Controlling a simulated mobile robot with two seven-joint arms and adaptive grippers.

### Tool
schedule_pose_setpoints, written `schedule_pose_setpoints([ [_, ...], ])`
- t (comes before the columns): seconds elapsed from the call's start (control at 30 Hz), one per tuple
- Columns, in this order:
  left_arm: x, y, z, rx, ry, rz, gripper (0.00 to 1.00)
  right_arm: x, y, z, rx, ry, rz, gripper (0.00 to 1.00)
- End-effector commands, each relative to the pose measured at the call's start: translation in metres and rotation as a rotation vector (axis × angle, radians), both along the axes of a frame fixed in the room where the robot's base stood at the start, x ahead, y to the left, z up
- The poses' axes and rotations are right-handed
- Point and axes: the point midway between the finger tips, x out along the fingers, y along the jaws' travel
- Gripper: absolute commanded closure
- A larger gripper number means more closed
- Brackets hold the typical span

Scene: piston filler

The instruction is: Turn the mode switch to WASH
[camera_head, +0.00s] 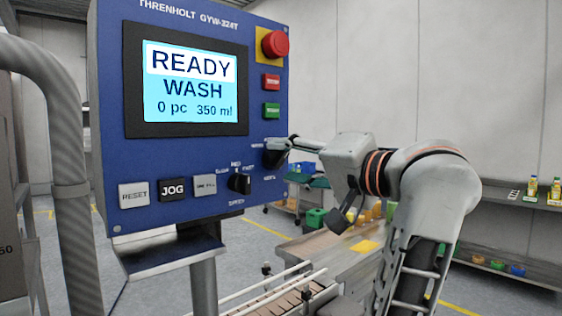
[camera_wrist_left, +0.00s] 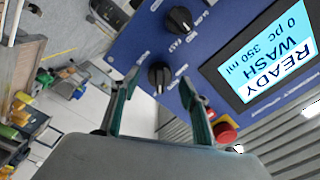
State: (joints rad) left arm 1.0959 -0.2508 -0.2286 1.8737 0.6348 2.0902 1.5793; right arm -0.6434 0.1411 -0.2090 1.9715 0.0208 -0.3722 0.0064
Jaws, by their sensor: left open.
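The blue control panel (camera_head: 200,190) fills the left and middle of the head view. Its screen (camera_head: 190,85) reads READY, WASH, 0 pc, 350 ml. The mode switch, a black knob (camera_head: 271,158), is at the panel's right edge, partly hidden by my left gripper (camera_head: 285,146). In the left wrist view the mode switch (camera_wrist_left: 160,75) shows between the two spread fingertips of the left gripper (camera_wrist_left: 160,84). The fingers stand on either side of the knob, apart from it as far as I see. I cannot read its setting. My right gripper is out of view.
A second black knob, the speed knob (camera_head: 240,183), sits lower left of the mode switch. A red emergency stop (camera_head: 275,44) and red (camera_head: 271,81) and green (camera_head: 271,110) buttons are above. A conveyor (camera_head: 270,295) runs below; a shelf (camera_head: 510,205) with bottles stands right.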

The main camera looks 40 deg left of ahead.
Motion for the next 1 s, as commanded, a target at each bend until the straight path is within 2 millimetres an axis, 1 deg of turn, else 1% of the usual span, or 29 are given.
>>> schedule_pose_setpoints([
  [0.03,0.0,-0.01,0.0,0.001,0.002,-0.004,0.55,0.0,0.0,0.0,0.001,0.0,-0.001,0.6],
  [0.1,-0.001,-0.021,0.0,0.0,0.003,-0.004,0.55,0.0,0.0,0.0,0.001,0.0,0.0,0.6],
  [0.2,-0.002,-0.035,0.0,0.0,0.003,-0.003,0.55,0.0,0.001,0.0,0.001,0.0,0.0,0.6],
  [0.3,-0.003,-0.044,0.0,0.0,0.003,-0.002,0.55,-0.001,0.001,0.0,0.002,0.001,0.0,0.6],
  [0.47,-0.004,-0.049,0.0,0.001,0.002,0.001,0.55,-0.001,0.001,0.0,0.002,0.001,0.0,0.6],
  [1.0,-0.004,-0.048,-0.002,0.011,0.021,0.009,0.55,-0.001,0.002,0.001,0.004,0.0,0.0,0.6],
])
